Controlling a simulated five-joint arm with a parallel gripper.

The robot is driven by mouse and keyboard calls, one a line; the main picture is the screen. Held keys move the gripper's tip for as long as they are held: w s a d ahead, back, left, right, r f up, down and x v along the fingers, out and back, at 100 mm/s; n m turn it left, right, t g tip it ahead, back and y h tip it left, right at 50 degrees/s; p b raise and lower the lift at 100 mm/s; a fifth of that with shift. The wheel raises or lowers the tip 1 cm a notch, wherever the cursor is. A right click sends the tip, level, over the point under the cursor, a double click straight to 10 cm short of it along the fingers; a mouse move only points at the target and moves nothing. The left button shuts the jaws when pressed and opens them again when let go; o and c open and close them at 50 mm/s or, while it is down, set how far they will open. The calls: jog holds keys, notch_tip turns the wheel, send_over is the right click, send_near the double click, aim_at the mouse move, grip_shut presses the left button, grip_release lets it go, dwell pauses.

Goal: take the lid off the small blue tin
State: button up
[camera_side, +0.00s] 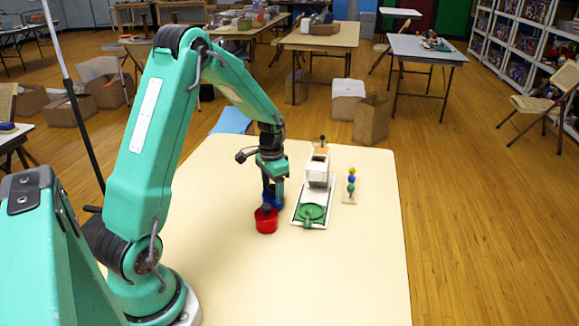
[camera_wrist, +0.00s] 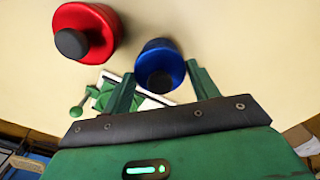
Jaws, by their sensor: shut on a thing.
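The small blue tin (camera_side: 276,199) stands on the table behind a red tin (camera_side: 266,226). In the wrist view the blue tin (camera_wrist: 160,53) has a round top with a dark knob (camera_wrist: 153,82). My gripper (camera_side: 270,184) reaches down over it. In the wrist view my gripper (camera_wrist: 161,92) has one green finger on each side of the blue top, shut on it. I cannot tell whether the fingers press on the lid alone or also on the body. The lid seam is not visible. The lower part of the tin is partly hidden by the red tin in the side view.
The red tin, with its own dark knob (camera_wrist: 71,43), stands close in front. The front table (camera_side: 320,280) is clear.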

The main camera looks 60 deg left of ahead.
aim_at(274, 187)
jog(key=shift+r, duration=0.2)
jog(key=shift+r, duration=0.6)
jog(key=r, duration=0.1)
jog(key=d+r, duration=0.1)
jog(key=r, duration=0.1)
jog(key=shift+r, duration=0.1)
jog(key=d+r, duration=0.6)
jog(key=d, duration=0.4)
jog(key=shift+s+d+r, duration=0.15)
jog(key=shift+s+d, duration=0.2)
jog(key=shift+s, duration=0.05)
